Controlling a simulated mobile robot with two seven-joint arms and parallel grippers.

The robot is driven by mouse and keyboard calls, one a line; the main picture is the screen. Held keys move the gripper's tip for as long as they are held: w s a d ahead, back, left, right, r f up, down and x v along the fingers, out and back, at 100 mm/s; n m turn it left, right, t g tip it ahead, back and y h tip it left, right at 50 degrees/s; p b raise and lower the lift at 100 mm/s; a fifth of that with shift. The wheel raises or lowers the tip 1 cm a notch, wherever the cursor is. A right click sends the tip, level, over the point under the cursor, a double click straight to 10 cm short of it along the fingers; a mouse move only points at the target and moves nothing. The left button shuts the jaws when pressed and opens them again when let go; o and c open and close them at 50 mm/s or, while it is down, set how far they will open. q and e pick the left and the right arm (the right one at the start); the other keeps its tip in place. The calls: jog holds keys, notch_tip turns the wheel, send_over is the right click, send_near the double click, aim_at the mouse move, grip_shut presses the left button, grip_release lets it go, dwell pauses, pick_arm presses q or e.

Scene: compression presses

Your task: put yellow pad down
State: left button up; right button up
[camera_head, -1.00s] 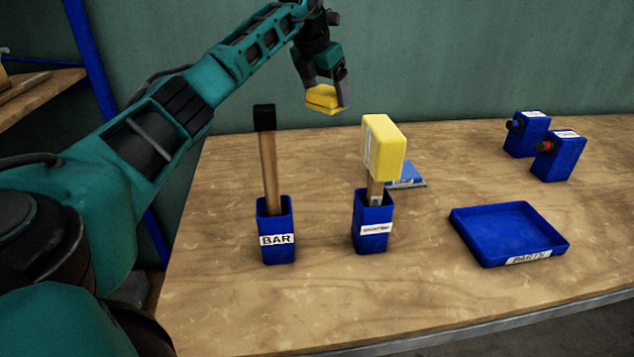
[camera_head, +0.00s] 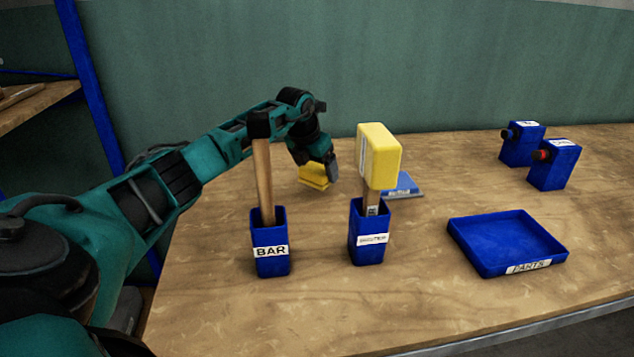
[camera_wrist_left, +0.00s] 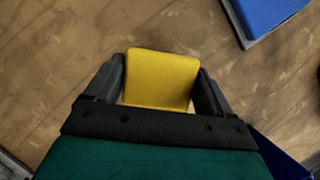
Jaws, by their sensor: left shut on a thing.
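The yellow pad (camera_head: 314,176) is in my left gripper (camera_head: 326,172), low over the back of the table behind the two blue holders. I cannot tell whether the pad touches the wood. In the left wrist view the pad (camera_wrist_left: 161,79) sits between the two dark fingers of the left gripper (camera_wrist_left: 162,85), which are shut on its sides. A larger yellow block (camera_head: 380,156) tops a wooden handle standing in a blue holder. My right gripper is not in view.
A blue holder labelled BAR (camera_head: 270,244) holds a black-tipped wooden bar. The other blue holder (camera_head: 369,232) stands right of it. A blue plate (camera_head: 404,186) lies behind. A blue PARTS tray (camera_head: 508,241) and two blue button boxes (camera_head: 555,165) (camera_head: 522,144) are at right. Bare wood lies around the pad.

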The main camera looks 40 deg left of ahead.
aim_at(317, 178)
pick_arm(q)
jog(key=shift+f, duration=1.95)
jog(key=shift+f, duration=0.1)
jog(key=o, duration=0.9)
jog(key=shift+c, duration=0.2)
jog(key=shift+s+r, duration=0.1)
jog(key=shift+r, duration=0.45)
jog(key=v, duration=1.1)
jog(key=shift+p, duration=0.35)
jog(key=shift+r, duration=0.1)
